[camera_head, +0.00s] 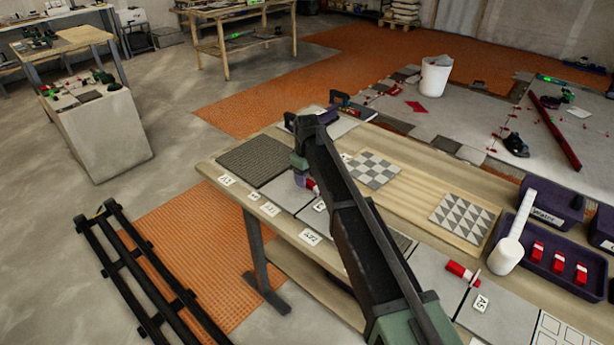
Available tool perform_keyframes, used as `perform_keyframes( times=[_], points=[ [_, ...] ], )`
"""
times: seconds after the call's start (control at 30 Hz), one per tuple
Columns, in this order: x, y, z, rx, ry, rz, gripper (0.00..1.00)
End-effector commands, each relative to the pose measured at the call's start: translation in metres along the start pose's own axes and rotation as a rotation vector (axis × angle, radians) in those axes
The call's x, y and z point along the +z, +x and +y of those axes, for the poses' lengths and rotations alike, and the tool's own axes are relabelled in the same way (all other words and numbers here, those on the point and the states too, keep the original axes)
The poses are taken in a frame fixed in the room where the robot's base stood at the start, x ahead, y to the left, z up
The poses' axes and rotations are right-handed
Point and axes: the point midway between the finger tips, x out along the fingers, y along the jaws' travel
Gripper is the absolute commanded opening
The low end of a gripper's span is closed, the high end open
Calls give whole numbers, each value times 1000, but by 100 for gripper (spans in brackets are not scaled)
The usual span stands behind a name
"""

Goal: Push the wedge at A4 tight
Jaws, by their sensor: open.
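My gripper (301,181) is at the far end of my arm, low over the row of grey tiles on the workbench; its fingers are small, partly hidden by my arm, and open. A red wedge (313,186) shows just right of the gripper; I cannot tell whether they touch. Another red wedge (462,272) lies at a tile joint by the card reading A5 (481,303).
Purple bins, one marked Water (551,207), stand behind. Patterned tile panels (460,220) lie on the bench (408,203). A black rail frame (130,265) is on the floor at left.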

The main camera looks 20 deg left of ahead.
Motion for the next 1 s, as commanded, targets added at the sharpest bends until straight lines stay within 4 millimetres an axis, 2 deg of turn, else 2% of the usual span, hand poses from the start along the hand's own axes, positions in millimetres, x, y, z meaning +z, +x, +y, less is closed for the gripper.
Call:
perform_keyframes(
  times=[0.03,0.33,0.67,0.73,0.77,0.9,1.0],
  points=[
    [0,13,0,0,0,0,53],
    [0,11,0,0,1,0,53],
    [0,11,0,0,1,0,3],
    [0,11,0,0,1,0,0],
    [0,11,0,0,1,0,20],
    [0,11,0,0,1,0,0],
    [0,11,0,0,1,0,0]
  ],
)
